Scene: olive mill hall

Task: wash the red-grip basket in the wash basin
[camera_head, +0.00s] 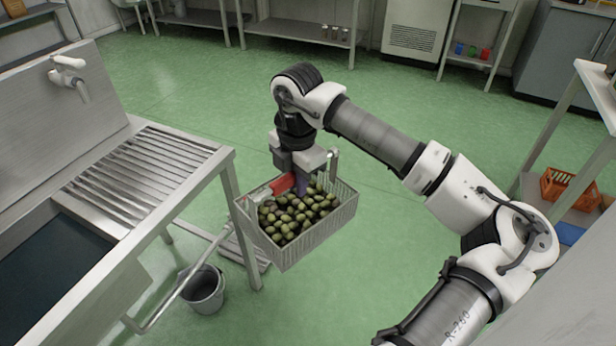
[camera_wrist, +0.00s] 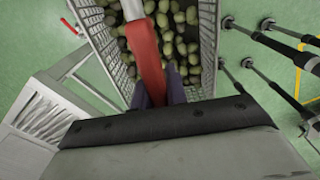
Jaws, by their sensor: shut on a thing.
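The red-grip basket (camera_head: 320,227) is a light grey mesh basket full of green and dark olives (camera_head: 290,217). It hangs in the air over the floor, to the right of the wash stand. My gripper (camera_head: 302,186) is shut on its red grip (camera_head: 282,184). In the wrist view the red grip (camera_wrist: 145,50) runs between my fingers (camera_wrist: 158,95), with the basket (camera_wrist: 208,40) below. The wash basin (camera_head: 45,262) is at the lower left and holds dark water; its left part is cut off by the picture edge.
A ribbed drainboard (camera_head: 150,170) lies between the basin and my gripper, with a tap (camera_head: 70,75) behind. A grey bucket (camera_head: 203,290) stands on the floor by the stand's leg. An orange crate (camera_head: 570,188) sits on a shelf at right. The green floor in the middle is clear.

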